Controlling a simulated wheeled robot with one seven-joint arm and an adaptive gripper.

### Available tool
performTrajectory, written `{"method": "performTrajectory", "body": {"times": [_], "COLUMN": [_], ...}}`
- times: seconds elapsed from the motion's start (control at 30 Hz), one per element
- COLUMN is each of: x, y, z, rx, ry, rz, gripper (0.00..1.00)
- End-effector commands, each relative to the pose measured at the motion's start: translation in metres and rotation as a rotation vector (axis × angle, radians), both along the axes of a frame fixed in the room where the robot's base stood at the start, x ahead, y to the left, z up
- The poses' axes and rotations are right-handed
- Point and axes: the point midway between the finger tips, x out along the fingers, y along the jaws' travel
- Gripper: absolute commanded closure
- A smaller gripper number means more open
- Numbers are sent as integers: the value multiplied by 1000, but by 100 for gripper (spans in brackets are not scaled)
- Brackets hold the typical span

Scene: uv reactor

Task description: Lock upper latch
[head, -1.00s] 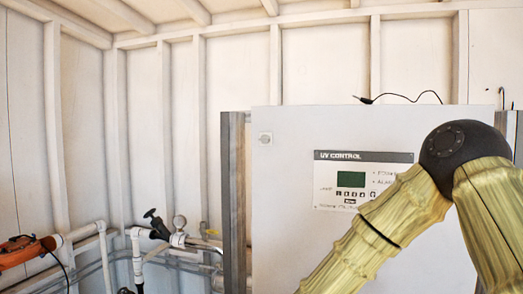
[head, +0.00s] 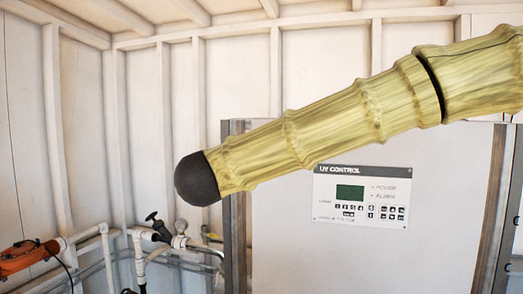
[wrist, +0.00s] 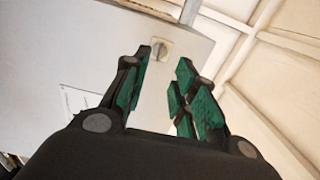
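The upper latch (wrist: 162,50) is a small pale square plate with a grey turn knob, near the top corner of the white UV control cabinet (head: 290,240). In the wrist view it shows beyond and between the fingertips of my gripper (wrist: 164,62). My gripper is open and empty, its green-padded fingers spread apart, and it does not appear to touch the latch. In the head view my arm covers the latch, and the gripper is not visible.
The UV control panel (head: 362,196) is on the cabinet front. White pipes with a black-handled valve (head: 158,228) and an orange device (head: 28,257) stand at lower left. White framed walls (head: 80,140) lie behind.

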Motion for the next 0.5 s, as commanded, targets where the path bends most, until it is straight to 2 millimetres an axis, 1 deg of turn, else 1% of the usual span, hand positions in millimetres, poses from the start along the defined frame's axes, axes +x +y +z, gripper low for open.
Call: {"method": "performTrajectory", "body": {"times": [0.03, 0.2, 0.4, 0.5], "x": [8, 35, 61, 69], "y": [-3, -12, -19, -22], "z": [4, 3, 2, 2], "rx": [2, 1, -1, -1], "ry": [2, 2, 1, 0], "rz": [0, -1, 0, 0], "gripper": [72, 72, 72, 72]}}
